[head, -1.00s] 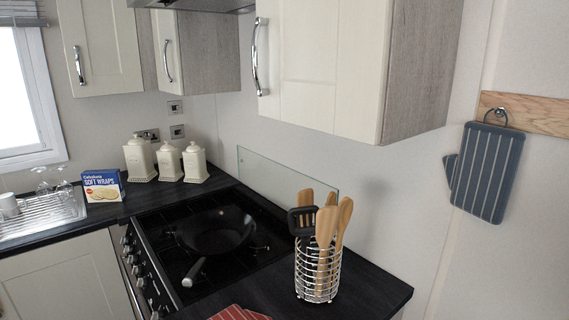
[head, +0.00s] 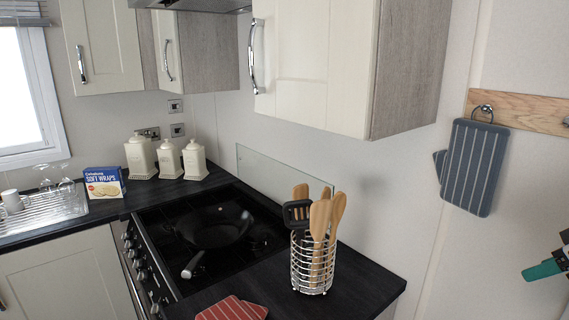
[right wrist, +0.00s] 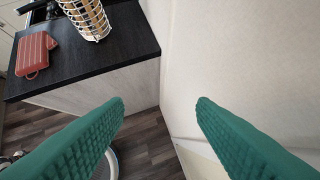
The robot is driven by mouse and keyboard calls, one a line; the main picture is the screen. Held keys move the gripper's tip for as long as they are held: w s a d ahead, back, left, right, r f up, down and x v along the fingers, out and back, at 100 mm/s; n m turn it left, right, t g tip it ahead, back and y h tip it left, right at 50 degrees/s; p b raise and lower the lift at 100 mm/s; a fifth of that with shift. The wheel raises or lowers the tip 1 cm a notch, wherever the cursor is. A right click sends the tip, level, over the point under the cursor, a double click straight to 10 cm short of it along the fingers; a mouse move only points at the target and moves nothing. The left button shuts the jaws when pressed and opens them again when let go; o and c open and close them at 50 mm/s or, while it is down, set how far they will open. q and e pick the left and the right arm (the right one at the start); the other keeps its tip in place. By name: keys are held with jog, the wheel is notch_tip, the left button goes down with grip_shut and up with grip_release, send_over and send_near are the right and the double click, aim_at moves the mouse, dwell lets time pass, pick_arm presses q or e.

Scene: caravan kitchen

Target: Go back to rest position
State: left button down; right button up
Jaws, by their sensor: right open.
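My right gripper (head: 545,269) shows at the right edge of the head view, in front of the plain wall and clear of the counter. In the right wrist view its two green fingers (right wrist: 160,118) are wide apart, with nothing between them. Below and between them are the wall, the counter's end panel and the floor. My left gripper is not in the head view.
A wire utensil holder (head: 315,262) and a red striped cloth item (head: 232,309) sit on the dark counter (head: 366,283). A pan (head: 214,229) is on the hob. A striped oven mitt (head: 474,168) hangs on the wall. Upper cabinets (head: 312,70) overhang the counter.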

jog(key=s+a+f+g, duration=0.15)
jog(key=a+f, duration=0.25)
jog(key=f, duration=0.4)
jog(key=s+a+f+h, duration=0.1)
jog(key=s+a+f, duration=0.1)
jog(key=a+f, duration=0.35)
jog(key=s+a+f+g, duration=0.1)
jog(key=a+f, duration=0.2)
jog(key=f, duration=0.6)
jog(key=s+a+f+m, duration=0.1)
jog(key=s+a+f, duration=0.2)
jog(key=s+a, duration=0.25)
jog(key=s+a+f+h, duration=0.1)
jog(key=s+a+f, duration=0.25)
jog(key=s, duration=0.35)
jog(key=s+a+f+m, duration=0.1)
jog(key=s+a+f, duration=0.1)
jog(key=s+a, duration=0.35)
notch_tip(320, 180, down, 26)
jog(key=s+g, duration=0.2)
jog(key=s+d+f, duration=0.1)
jog(key=s+f, duration=0.7)
jog(key=s+d+f+g, duration=0.1)
jog(key=s+d+f, duration=0.1)
jog(key=s+f, duration=0.6)
jog(key=shift+d+f+n, duration=0.2)
jog(key=shift+d+n, duration=0.05)
jog(key=shift+n, duration=0.05)
